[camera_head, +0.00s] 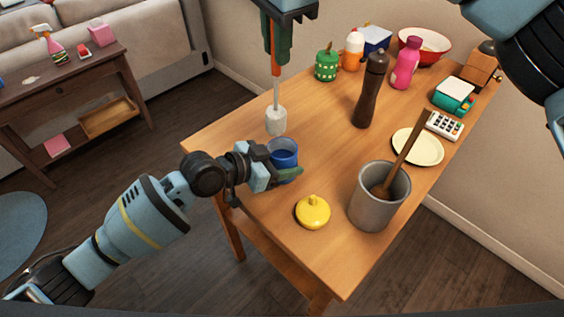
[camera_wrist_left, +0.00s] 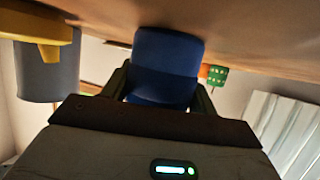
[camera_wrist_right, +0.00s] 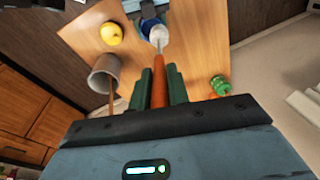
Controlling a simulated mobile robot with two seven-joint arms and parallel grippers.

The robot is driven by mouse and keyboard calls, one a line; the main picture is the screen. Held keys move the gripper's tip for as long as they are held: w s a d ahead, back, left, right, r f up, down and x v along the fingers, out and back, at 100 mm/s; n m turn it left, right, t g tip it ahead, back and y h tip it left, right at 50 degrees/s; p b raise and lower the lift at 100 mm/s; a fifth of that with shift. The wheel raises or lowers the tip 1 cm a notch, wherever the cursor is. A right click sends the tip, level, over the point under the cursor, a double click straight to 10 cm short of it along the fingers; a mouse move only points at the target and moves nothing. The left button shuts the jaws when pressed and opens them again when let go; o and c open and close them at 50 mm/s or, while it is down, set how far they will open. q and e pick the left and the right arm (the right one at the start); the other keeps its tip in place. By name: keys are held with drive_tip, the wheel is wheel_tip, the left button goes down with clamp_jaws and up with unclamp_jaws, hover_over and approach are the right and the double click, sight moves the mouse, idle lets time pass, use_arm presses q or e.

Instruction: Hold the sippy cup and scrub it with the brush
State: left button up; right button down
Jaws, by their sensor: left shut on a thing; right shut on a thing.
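The blue sippy cup (camera_head: 284,158) stands upright, open at the top, at the table's near-left part. My left gripper (camera_head: 276,174) is shut around its side; in the left wrist view the cup (camera_wrist_left: 168,62) sits between the fingers. My right gripper (camera_head: 277,50) is shut on the orange handle of the brush (camera_head: 276,119), which points down. The white brush head hangs just above and behind the cup's rim in the head view. In the right wrist view the brush head (camera_wrist_right: 158,36) overlaps the cup (camera_wrist_right: 148,24); whether they touch I cannot tell.
A yellow lid (camera_head: 313,213) and a grey pot (camera_head: 376,208) with a wooden stick stand right of the cup. A brown pepper mill (camera_head: 370,92), a green jar (camera_head: 326,66), bottles, a plate (camera_head: 418,147) and a calculator (camera_head: 444,125) fill the back and right. The table's left corner is clear.

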idle(0.3)
use_arm(q)
drive_tip(key=o, duration=1.1)
drive_tip(key=v, duration=1.2)
